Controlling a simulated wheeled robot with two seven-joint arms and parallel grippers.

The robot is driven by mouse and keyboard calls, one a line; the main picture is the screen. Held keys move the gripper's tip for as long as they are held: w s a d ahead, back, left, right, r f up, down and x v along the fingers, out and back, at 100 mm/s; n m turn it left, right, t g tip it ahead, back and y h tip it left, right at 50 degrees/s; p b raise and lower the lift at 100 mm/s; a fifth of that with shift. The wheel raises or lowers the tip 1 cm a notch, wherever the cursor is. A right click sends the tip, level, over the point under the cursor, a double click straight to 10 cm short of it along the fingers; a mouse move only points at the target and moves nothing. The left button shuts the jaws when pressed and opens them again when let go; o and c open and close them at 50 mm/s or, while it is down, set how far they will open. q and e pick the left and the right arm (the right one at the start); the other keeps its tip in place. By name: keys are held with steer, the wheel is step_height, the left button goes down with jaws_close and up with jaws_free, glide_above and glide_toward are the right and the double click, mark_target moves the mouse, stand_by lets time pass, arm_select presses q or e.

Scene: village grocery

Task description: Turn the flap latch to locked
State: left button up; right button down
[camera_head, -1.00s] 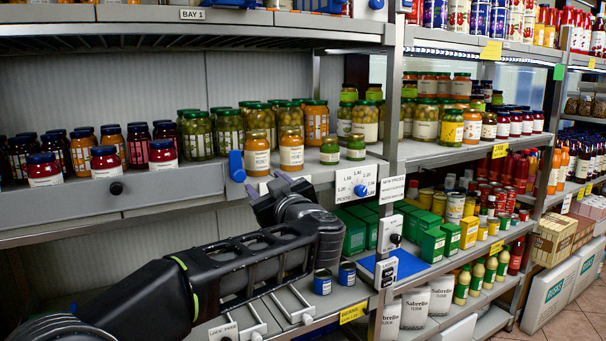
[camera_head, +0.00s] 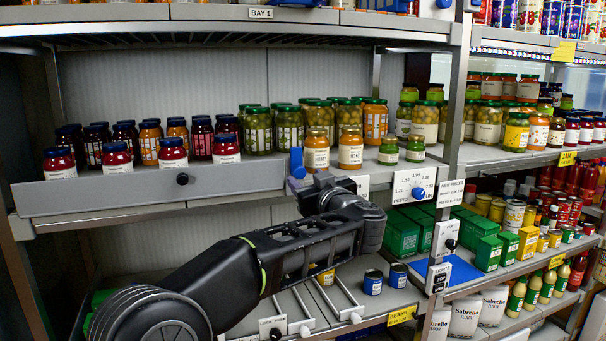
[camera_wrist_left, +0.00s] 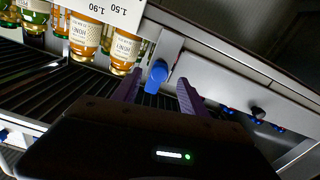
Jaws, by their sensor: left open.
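The flap latch (camera_head: 297,163) is a blue lever at the right end of a grey flap (camera_head: 130,191) under the jar shelf. In the head view the lever looks roughly upright. My left gripper (camera_head: 310,183) is just below and to the right of it, with its fingers partly hidden by my wrist. In the left wrist view the blue latch (camera_wrist_left: 157,73) shows between and beyond the two fingertips. My left gripper (camera_wrist_left: 160,90) is open and empty there. I cannot tell whether a finger touches the latch. My right gripper is out of view.
A black knob (camera_head: 182,179) is on the flap's front. Honey jars (camera_head: 317,150) stand right above my gripper. A price dial with a blue knob (camera_head: 418,192) is to the right. Small blue tins (camera_head: 373,282) stand on the shelf below my arm.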

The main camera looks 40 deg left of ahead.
mark_target(301, 174)
arm_select(q)
steer(key=shift+x, duration=1.7)
steer(key=shift+c, duration=0.3)
jaws_close()
